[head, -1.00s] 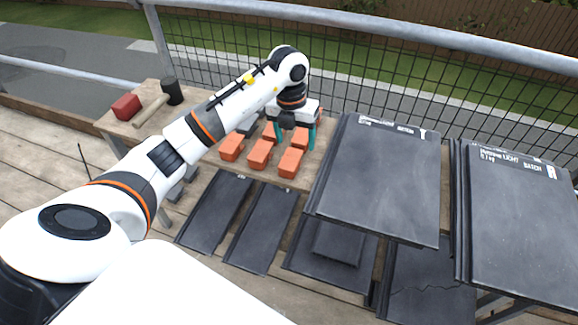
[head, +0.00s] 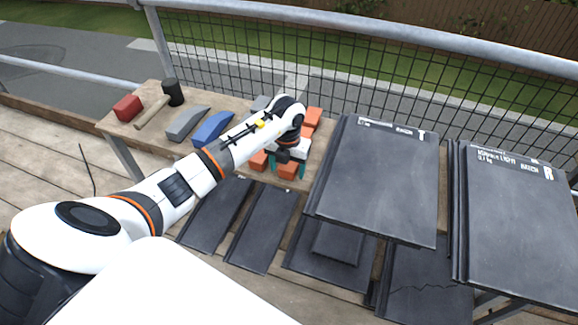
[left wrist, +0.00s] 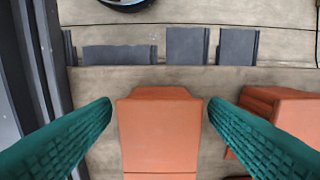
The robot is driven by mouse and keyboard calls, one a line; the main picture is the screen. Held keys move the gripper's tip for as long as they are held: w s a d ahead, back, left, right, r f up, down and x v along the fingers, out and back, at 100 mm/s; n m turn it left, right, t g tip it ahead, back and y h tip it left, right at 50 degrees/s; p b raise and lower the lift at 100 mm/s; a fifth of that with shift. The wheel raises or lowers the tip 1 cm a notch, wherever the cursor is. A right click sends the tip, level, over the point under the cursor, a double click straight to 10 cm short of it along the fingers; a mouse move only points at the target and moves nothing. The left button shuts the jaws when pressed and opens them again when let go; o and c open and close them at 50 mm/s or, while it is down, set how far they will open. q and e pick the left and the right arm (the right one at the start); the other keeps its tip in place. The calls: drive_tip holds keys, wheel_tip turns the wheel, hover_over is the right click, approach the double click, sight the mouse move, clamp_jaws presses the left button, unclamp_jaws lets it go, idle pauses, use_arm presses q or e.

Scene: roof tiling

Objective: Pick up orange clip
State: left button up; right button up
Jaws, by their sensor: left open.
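Several orange clips lie on the wooden bench (head: 325,132). My left gripper (head: 288,172), with green fingers, is open over the near orange clip (head: 287,171). In the left wrist view this clip (left wrist: 160,135) lies between the two open fingers (left wrist: 160,104), with a visible gap on each side. A second orange clip (left wrist: 290,115) lies behind the right finger in that view. Another orange clip (head: 258,161) shows left of the gripper in the head view, and one (head: 313,115) shows beyond it. The arm hides part of the group. My right gripper is not in view.
A stack of dark tiles (head: 378,185) stands close right of the clips, with another stack (head: 518,220) beyond. A blue piece (head: 212,128), a grey piece (head: 186,123), a mallet (head: 172,93) and a red block (head: 127,107) lie on the left bench. Mesh railing runs behind.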

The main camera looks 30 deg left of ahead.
sight(288, 166)
use_arm(q)
drive_tip(key=shift+f, duration=0.2)
drive_tip(key=c, duration=1.3)
wheel_tip(288, 166, up, 10)
drive_tip(key=shift+r+b, duration=0.1)
drive_tip(key=shift+b, duration=0.25)
